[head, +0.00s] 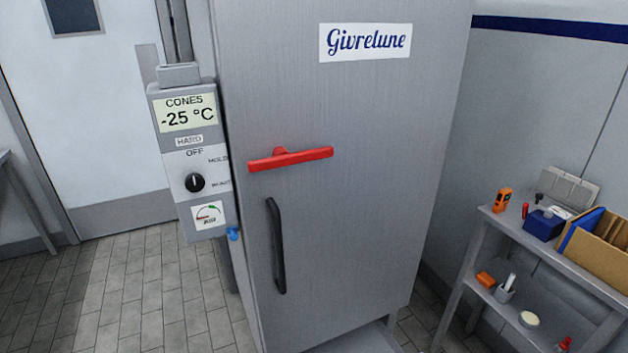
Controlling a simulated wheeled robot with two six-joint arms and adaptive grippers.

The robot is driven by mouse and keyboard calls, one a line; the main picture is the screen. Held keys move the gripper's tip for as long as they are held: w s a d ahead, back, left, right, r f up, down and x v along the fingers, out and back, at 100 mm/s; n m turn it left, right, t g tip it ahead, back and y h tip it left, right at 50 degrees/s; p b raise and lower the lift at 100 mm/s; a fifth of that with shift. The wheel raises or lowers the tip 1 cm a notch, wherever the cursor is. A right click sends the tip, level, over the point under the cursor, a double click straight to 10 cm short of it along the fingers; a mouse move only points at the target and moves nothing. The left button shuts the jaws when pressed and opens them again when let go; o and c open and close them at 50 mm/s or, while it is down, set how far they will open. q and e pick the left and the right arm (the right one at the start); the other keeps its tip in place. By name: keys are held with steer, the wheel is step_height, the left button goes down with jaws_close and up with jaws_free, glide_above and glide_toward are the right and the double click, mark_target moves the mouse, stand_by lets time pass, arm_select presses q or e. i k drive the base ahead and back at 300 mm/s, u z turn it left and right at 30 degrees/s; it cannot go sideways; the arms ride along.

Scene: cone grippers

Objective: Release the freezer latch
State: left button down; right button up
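The freezer door (390,170) is a tall grey panel with a "Givrelune" label, and it looks closed. The red latch (300,157) is a bar on the door's left half, lying nearly level with its right end slightly higher. A small red hub shows behind the bar, left of its middle. A black vertical handle (276,246) is below the latch. Neither of my grippers is in view, and nothing touches the latch or the handle.
A grey control box (187,160) reading "-25 °C" with a black knob (195,182) juts out left of the freezer. A shelf unit (559,262) with tools and boxes stands at right. Tiled floor (130,290) is clear at left.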

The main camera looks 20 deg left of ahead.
mark_target(281, 158)
steer(key=k, duration=1.2)
steer(key=z, duration=0.45)
steer(key=i, duration=0.5)
steer(key=z, duration=0.6)
steer(key=i, duration=1)
steer(key=u, duration=0.7)
steer(key=i, duration=0.55)
steer(key=u, duration=0.65)
